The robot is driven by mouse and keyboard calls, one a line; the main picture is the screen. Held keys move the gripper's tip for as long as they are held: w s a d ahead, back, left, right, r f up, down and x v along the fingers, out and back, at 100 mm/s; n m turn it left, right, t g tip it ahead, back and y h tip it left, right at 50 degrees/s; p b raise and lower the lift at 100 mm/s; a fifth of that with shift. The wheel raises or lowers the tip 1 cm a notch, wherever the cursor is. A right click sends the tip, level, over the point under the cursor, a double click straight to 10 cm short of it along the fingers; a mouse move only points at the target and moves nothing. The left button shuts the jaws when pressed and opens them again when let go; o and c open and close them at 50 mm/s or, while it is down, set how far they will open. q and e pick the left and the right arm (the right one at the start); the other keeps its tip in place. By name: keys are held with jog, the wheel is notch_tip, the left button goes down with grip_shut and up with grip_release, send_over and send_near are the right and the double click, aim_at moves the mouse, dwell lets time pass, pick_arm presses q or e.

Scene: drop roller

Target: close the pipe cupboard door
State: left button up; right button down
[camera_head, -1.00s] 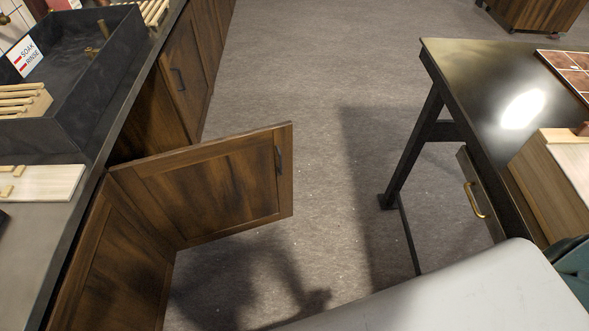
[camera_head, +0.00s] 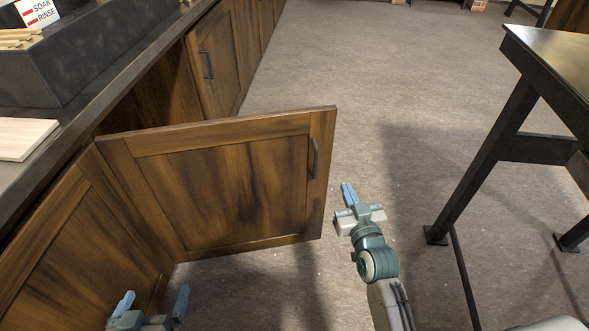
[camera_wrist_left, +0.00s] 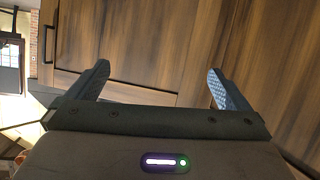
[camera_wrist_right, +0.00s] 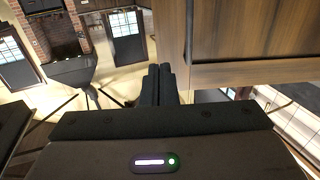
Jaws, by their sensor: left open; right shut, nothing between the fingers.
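The pipe cupboard door (camera_head: 225,185) stands wide open in the head view, swung out from the dark wooden counter front across the aisle. Its dark handle (camera_head: 314,158) is near its free right edge. My left gripper (camera_head: 152,300) is open and empty at the bottom left, on the near side of the door; the left wrist view shows the door panel (camera_wrist_left: 150,45) ahead of its fingers. My right gripper (camera_head: 349,194) is shut and empty, just right of the door's free edge and apart from it. In the right wrist view the door (camera_wrist_right: 250,35) is to the right of its closed fingers (camera_wrist_right: 158,82).
The counter (camera_head: 110,90) with a dark sink tray (camera_head: 100,50) runs along the left. A dark table (camera_head: 555,60) with angled legs stands at the right. The floor (camera_head: 400,100) between is clear. A closed cupboard door (camera_head: 215,60) lies beyond the opening.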

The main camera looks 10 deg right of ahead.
jog(key=b, duration=0.1)
send_near(329, 147)
jog(key=w, duration=0.5)
jog(key=shift+w+a, duration=0.1)
jog(key=shift+w, duration=0.15)
pick_arm(q)
jog(key=w+r+t, duration=0.3)
jog(key=r+t, duration=0.1)
jog(key=r, duration=0.2)
jog(key=shift+w+a+r, duration=0.2)
jog(key=shift+a+r, duration=0.05)
jog(key=shift+a, duration=0.1)
pick_arm(e)
jog(key=shift+w, duration=0.65)
